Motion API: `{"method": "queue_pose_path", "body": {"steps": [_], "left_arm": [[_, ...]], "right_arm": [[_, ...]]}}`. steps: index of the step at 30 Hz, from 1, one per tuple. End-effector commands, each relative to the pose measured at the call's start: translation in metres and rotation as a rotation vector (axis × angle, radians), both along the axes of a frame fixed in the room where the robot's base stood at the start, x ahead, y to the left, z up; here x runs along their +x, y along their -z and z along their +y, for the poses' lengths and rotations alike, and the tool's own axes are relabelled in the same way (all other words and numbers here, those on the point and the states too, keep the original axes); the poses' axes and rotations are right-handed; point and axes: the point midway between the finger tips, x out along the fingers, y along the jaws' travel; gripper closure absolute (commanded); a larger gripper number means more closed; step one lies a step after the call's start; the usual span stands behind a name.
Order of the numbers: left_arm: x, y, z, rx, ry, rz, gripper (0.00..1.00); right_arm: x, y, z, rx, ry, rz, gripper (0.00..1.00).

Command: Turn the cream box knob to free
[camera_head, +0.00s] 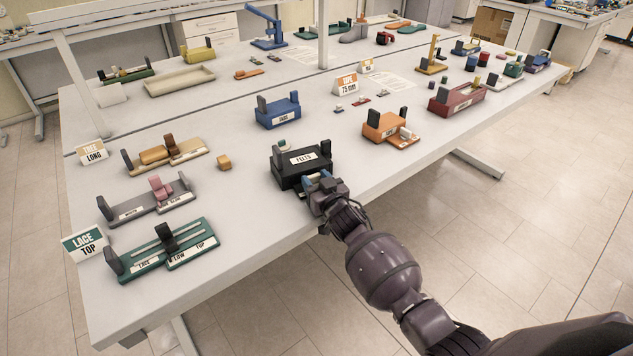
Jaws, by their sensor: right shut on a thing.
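I cannot pick out a cream box with a knob for certain. A long cream open tray (180,80) lies at the back left, and no knob shows on it. My right gripper (313,182) is at the front of a black box (303,164) labelled FELTS, near the table's front edge. It is shut on a part at the box's front, which the fingers mostly hide. A pale strip shows low beside the fingers. My left gripper is not in view.
A blue box (278,111) stands behind the black box, and an orange box (384,125) with a part out in front stands to its right. Green (150,262) and grey (128,208) sliding fixtures lie left. Bare table (235,215) lies between.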

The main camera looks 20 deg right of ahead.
Motion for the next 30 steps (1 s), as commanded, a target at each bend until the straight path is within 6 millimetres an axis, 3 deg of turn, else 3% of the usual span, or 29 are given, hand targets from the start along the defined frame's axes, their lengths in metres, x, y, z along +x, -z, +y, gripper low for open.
{"method": "queue_pose_path", "body": {"steps": [9,10,15,25,30], "left_arm": [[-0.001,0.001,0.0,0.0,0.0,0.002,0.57],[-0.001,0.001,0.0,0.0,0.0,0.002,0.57],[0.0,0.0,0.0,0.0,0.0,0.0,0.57],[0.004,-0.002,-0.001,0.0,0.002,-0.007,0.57],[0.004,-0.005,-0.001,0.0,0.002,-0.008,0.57]], "right_arm": [[0.0,0.0,0.0,0.0,0.006,0.001,0.78],[0.0,0.0,0.0,0.0,0.006,0.001,0.49],[0.0,0.0,0.0,-0.001,0.006,0.001,0.28],[-0.003,0.0,-0.001,-0.001,0.006,0.001,0.28],[-0.02,0.0,-0.004,-0.001,0.006,0.001,0.28]]}}
